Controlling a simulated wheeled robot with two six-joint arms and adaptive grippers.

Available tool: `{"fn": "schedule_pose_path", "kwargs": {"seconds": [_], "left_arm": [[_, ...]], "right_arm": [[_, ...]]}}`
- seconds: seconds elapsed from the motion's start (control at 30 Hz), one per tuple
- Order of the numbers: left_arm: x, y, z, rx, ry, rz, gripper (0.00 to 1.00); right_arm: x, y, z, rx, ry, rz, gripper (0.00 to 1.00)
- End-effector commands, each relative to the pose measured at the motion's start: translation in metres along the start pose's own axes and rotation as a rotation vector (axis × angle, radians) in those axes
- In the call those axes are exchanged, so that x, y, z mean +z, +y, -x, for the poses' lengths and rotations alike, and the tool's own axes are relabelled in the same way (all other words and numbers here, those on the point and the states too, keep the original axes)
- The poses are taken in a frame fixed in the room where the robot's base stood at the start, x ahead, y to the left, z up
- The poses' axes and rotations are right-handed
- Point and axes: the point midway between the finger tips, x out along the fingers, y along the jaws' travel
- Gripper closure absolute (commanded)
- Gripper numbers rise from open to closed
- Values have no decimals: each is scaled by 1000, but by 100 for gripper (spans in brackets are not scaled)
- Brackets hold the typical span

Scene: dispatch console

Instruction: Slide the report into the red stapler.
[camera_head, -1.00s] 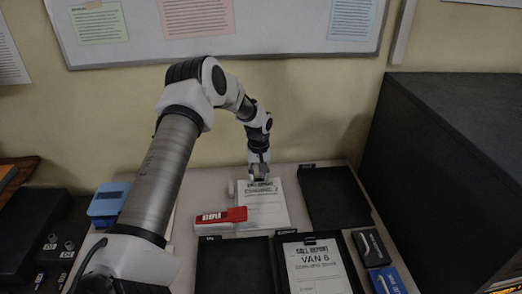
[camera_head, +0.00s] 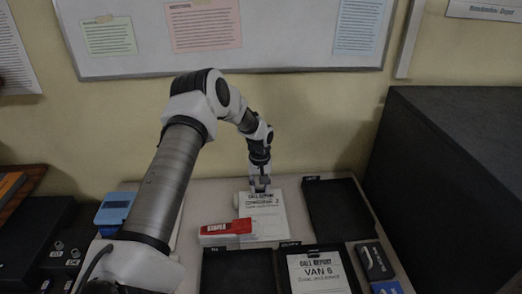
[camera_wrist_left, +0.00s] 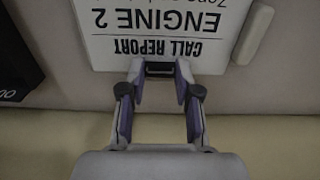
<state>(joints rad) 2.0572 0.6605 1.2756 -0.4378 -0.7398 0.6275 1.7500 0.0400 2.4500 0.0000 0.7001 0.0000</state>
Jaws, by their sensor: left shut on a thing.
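The report (camera_head: 266,227), a white sheet headed "CALL REPORT ENGINE 2", lies flat on the desk and also shows upside down in the left wrist view (camera_wrist_left: 160,20). The red stapler (camera_head: 226,229) lies over the report's left edge in the head view; whether the sheet is between its jaws is hidden. My left gripper (camera_head: 260,189) is at the report's far edge, with its fingers (camera_wrist_left: 159,70) closed on a dark clip there. The stapler is not clearly visible in the left wrist view. My right gripper is in neither view.
A pale rounded block (camera_wrist_left: 255,35) stands beside the report's edge. Dark trays stand at the right (camera_head: 336,212) and in front (camera_head: 236,272); another tray holds a VAN 6 report (camera_head: 318,270). A blue box (camera_head: 114,208) is at left, a tall dark cabinet (camera_head: 450,190) at right.

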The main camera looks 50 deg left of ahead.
Motion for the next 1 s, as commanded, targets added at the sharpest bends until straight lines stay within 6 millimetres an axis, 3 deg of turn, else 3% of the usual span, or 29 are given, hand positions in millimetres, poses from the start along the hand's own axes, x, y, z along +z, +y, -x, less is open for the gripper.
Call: {"fn": "schedule_pose_path", "kwargs": {"seconds": [0.83, 0.87, 0.9, 0.93, 1.0], "left_arm": [[0, -3, -2, -2, -2, -1, 98], [0, -3, -2, -2, -2, -1, 61], [0, -3, -2, -2, -2, -1, 47], [0, -3, -2, -2, -2, 0, 38], [0, -3, -1, -2, -2, 0, 38]], "right_arm": [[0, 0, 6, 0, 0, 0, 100], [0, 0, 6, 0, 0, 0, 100], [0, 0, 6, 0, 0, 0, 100], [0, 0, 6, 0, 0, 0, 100], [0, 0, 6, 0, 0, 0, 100]]}}
